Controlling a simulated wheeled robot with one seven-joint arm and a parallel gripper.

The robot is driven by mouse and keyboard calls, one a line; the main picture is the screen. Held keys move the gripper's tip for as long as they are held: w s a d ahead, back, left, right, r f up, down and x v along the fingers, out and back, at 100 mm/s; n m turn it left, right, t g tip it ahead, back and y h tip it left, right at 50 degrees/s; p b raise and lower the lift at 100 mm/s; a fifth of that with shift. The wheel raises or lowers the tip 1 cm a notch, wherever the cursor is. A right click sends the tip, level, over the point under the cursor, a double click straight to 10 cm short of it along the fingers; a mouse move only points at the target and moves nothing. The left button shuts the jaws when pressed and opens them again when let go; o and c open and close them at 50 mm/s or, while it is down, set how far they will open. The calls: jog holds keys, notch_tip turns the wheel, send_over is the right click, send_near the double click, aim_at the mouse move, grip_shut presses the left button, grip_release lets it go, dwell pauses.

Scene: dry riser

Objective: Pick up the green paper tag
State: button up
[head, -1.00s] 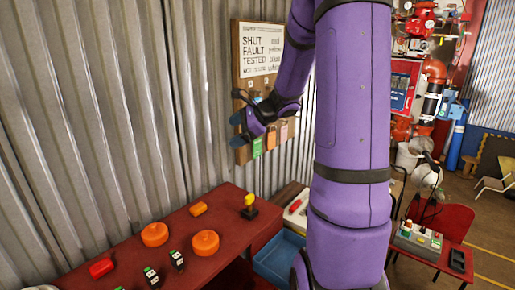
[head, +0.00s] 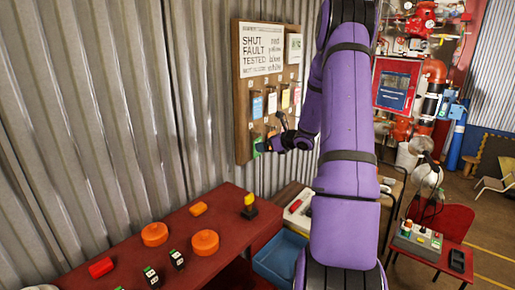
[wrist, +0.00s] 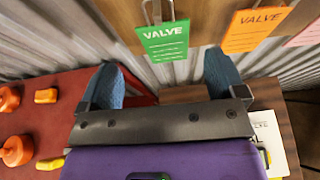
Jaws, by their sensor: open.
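The green paper tag (wrist: 163,42), printed VALVE, hangs from a metal clip on the wooden board (head: 243,120). In the wrist view it is at the top middle, between the two blue fingertips across the picture and beyond them. In the head view only a bit of the green tag (head: 257,148) shows at the board's lower left, partly covered by my gripper. My gripper (wrist: 163,80) is open and empty, its fingers spread wider than the tag. In the head view my gripper (head: 270,144) is at the board's lower edge.
An orange VALVE tag (wrist: 255,30) hangs just right of the green one, with a pink tag (wrist: 305,33) beyond. Blue tags (head: 257,107) hang in the row above. Below are a red bench (head: 215,222) with orange knobs and a blue tray (head: 280,258). Corrugated wall stands behind.

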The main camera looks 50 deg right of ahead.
jog(key=shift+d+x, duration=0.15)
jog(key=shift+x, duration=1.25)
jog(key=shift+d+x, duration=0.15)
jog(key=shift+x, duration=1.3)
jog(key=shift+f, duration=0.15)
jog(key=c, duration=1)
